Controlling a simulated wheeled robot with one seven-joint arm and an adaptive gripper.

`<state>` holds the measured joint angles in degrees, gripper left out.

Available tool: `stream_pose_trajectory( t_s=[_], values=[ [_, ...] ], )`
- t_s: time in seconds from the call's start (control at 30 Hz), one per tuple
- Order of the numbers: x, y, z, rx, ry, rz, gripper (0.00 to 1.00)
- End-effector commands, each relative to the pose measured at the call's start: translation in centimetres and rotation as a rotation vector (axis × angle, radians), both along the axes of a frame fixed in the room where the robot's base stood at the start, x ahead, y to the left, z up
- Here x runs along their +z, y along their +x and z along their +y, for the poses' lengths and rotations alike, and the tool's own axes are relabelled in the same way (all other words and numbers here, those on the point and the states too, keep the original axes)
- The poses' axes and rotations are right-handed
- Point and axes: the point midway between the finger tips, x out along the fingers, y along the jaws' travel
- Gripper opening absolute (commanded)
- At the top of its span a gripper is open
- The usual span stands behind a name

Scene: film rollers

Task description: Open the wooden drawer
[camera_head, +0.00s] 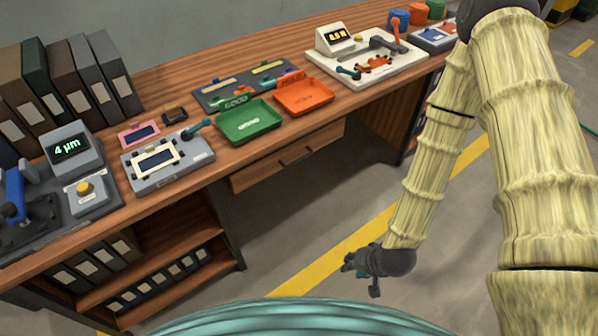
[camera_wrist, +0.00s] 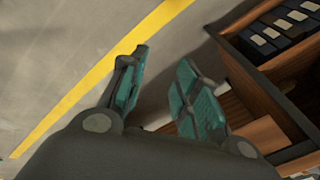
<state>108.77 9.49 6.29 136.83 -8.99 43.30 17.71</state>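The wooden drawer (camera_head: 262,170) hangs under the desktop in the head view, below the green and orange trays. It has a dark bar handle (camera_head: 297,158) on its front, and the front looks flush under the desk. My gripper (camera_head: 350,264) is low over the floor, in front of and below the drawer, well apart from it. In the wrist view my gripper (camera_wrist: 160,85) shows two teal-padded fingers spread apart with nothing between them. The drawer handle does not show clearly in the wrist view.
The desk (camera_head: 236,62) carries a green tray (camera_head: 247,140), an orange tray (camera_head: 304,108) and several devices. A shelf with binders (camera_head: 165,277) stands below its left side; it also shows in the wrist view (camera_wrist: 265,78). The floor (camera_head: 310,228) before the drawer is clear.

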Motion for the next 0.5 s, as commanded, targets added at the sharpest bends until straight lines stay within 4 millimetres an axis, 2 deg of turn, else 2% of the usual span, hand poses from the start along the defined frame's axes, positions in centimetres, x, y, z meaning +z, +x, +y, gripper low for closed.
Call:
stream_pose_trajectory(
  t_s=[0.03,0.13,0.5],
  values=[
    [-1.6,1.5,0.6,-0.024,0.028,-0.026,0.32],
    [-2.3,4.2,1.7,-0.073,0.088,-0.071,0.32],
    [-3.0,13.8,5.4,-0.230,0.329,-0.230,0.32]
  ],
)
